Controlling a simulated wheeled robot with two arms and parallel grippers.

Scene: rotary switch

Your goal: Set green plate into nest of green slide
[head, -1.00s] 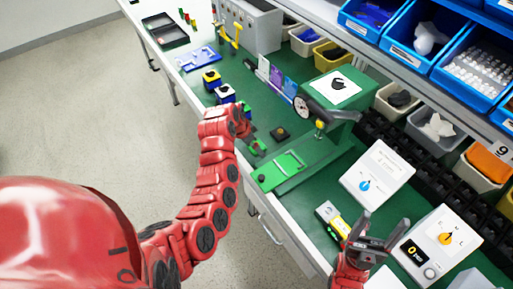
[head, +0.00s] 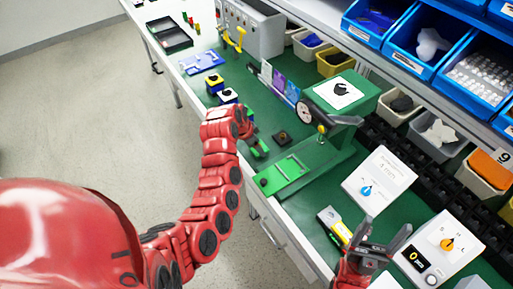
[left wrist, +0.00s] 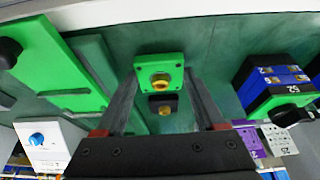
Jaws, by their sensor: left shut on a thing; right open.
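My left gripper (head: 252,138) is shut on the green plate (left wrist: 146,66), a small square with a brass centre. In the left wrist view the plate sits between the two fingertips (left wrist: 158,82); in the head view the wrist partly hides it. The bright green slide (head: 287,173), with a black knob at its near end, lies on the dark green press base, right of and nearer than the left gripper. It also shows at the left of the left wrist view (left wrist: 50,62). The inside of its nest is not clear. My right gripper (head: 372,246) is open and empty at the lower right.
A black square piece (head: 282,137) with a brass centre lies beside the held plate. The press (head: 345,93) with a dial stands behind the slide. White control boxes (head: 379,178) stand right. Bins line the back.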

